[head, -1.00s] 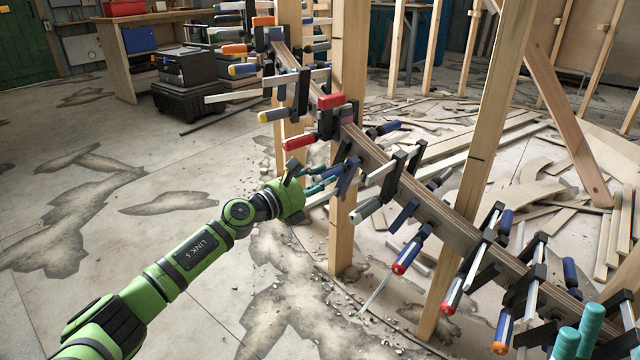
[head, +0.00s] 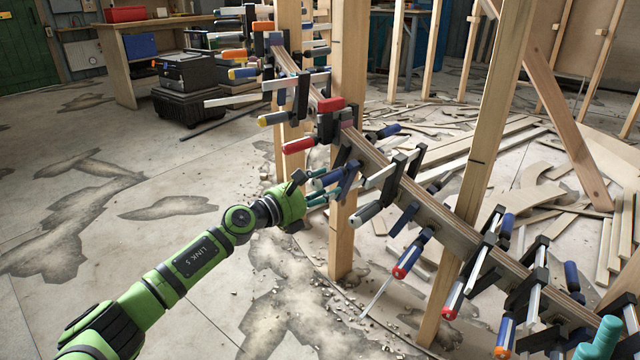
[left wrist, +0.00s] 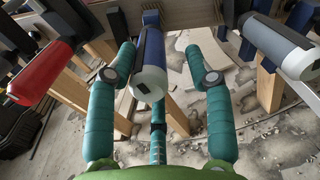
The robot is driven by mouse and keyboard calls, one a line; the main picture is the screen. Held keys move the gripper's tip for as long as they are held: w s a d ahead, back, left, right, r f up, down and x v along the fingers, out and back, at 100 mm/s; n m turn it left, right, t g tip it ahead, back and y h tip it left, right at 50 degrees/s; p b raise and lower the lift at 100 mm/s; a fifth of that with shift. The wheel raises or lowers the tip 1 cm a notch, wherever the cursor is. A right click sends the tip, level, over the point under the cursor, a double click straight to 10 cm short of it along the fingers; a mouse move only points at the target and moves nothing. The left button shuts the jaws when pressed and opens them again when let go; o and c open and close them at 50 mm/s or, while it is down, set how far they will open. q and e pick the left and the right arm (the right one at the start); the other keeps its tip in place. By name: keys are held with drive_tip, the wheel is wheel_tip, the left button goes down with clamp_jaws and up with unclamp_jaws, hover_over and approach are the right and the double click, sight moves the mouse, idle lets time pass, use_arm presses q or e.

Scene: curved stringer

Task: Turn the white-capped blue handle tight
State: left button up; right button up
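The white-capped blue handle (left wrist: 150,65) points toward the camera in the left wrist view, its pale rounded end nearest. My left gripper (left wrist: 160,70) has teal fingers, one on each side of the handle and a third below it. They are spread, with a clear gap on the right; the left finger is close, and I cannot tell whether it touches. In the head view my left gripper (head: 318,188) is at the clamps on the curved beam (head: 372,158), and the handle is partly hidden by its fingers. Teal fingertips of my right gripper (head: 597,340) show at the lower right corner.
A red clamp handle (left wrist: 40,80) lies left of my left gripper and a grey-white one (left wrist: 275,45) right of it. Several other clamps line the beam. A wooden post (head: 343,235) stands just beyond my left gripper. Open floor (head: 130,215) lies left.

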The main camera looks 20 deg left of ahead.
use_arm(q)
drive_tip(key=shift+a+r, duration=0.1)
drive_tip(key=shift+r, duration=0.1)
drive_tip(key=shift+a, duration=0.1)
drive_tip(key=shift+s+a, duration=0.2)
drive_tip(key=shift+s, duration=0.05)
drive_tip(key=v, duration=1.1)
drive_tip(key=shift+s+f, duration=0.2)
drive_tip(key=shift+d, duration=0.1)
